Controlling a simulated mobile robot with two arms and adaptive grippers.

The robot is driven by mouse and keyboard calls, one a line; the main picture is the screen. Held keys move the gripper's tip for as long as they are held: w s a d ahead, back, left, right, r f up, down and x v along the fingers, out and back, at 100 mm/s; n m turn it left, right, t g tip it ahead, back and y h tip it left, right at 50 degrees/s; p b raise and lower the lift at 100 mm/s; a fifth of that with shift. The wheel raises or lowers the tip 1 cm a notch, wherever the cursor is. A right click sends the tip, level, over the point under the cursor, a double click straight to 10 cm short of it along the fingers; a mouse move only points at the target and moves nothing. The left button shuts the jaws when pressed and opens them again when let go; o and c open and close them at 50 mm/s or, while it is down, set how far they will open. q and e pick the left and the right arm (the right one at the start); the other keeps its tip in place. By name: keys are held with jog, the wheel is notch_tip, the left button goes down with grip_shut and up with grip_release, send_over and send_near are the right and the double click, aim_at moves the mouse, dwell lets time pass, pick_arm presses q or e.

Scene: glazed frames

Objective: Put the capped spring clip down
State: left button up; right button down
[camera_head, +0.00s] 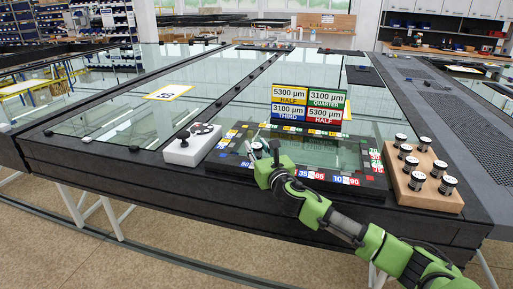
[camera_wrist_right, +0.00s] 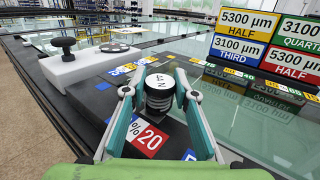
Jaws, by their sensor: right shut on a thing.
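My right gripper (camera_head: 265,150) is over the left part of the dark frame board (camera_head: 325,180), which has colored number labels around its glass. In the right wrist view its two fingers (camera_wrist_right: 158,100) are shut on the capped spring clip (camera_wrist_right: 159,82). The clip is upright, with a white cap marked in black and a dark ribbed body. A red "20" label (camera_wrist_right: 150,138) lies just in front of it. I cannot tell whether the clip's bottom touches the board. In the head view the clip is mostly hidden by the fingers. My left gripper is not in view.
A wooden block (camera_head: 446,201) with several similar clips stands at the right. A white block with a black knob (camera_head: 188,152) stands at the left, close to the board. Colored thickness signs (camera_head: 308,103) stand behind the gripper. Glass panes lie beyond.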

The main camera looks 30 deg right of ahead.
jog(key=c, duration=1.6)
grip_release()
jog(key=shift+s+f, duration=0.1)
jog(key=shift+f, duration=0.8)
jog(key=shift+c, duration=0.2)
jog(key=shift+d+r, duration=0.1)
jog(key=shift+r, duration=0.4)
jog(key=shift+r+p, duration=0.4)
jog(key=shift+r, duration=0.25)
jog(key=v, duration=0.5)
jog(key=b+v, duration=0.1)
jog(key=v, duration=0.4)
jog(key=shift+f, duration=0.25)
jog(key=shift+b+v, duration=0.35)
jog(key=shift+v, duration=0.55)
jog(key=shift+r, duration=0.1)
